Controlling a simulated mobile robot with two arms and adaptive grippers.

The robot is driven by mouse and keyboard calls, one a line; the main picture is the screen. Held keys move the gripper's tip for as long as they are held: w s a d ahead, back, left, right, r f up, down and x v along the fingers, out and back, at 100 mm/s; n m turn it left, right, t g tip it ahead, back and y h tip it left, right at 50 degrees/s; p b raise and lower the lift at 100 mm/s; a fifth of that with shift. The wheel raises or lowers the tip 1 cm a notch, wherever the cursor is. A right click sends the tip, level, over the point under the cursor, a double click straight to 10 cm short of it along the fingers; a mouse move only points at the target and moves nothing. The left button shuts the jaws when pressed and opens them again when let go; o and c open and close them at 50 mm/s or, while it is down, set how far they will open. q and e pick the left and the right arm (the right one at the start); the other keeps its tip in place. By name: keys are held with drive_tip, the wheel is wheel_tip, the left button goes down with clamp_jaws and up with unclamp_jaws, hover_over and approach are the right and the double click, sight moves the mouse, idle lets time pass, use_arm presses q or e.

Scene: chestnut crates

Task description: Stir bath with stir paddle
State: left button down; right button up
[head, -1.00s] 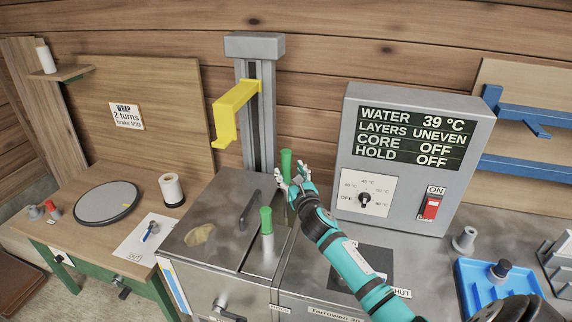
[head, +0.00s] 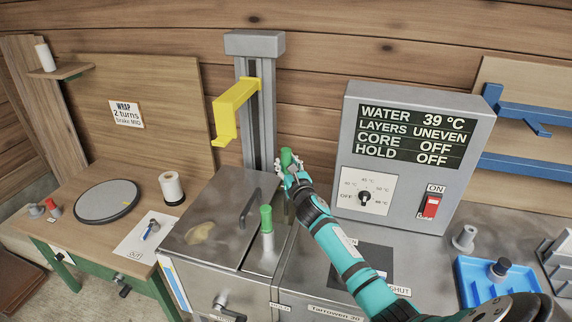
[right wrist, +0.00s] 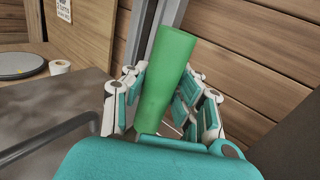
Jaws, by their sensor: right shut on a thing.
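My right gripper (head: 287,168) is shut on an upright green handle (head: 287,155), taken to be the stir paddle's, behind the steel bath's near end. In the right wrist view the green handle (right wrist: 167,80) stands slightly tilted between the fingers (right wrist: 160,108). Its lower part is hidden by my gripper and arm. A second green handle (head: 266,217) stands on a pale cylinder nearer the front. The steel bath (head: 212,283) has a flat lid (head: 218,195) with a bar handle (head: 250,209). My left gripper is out of view.
A yellow bracket (head: 228,115) hangs on a grey column (head: 265,140) behind the bath. A blue tray (head: 468,295) lies at right; a wooden bench (head: 85,238) with a round disc (head: 107,203) stands at left.

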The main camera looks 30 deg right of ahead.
clamp_jaws()
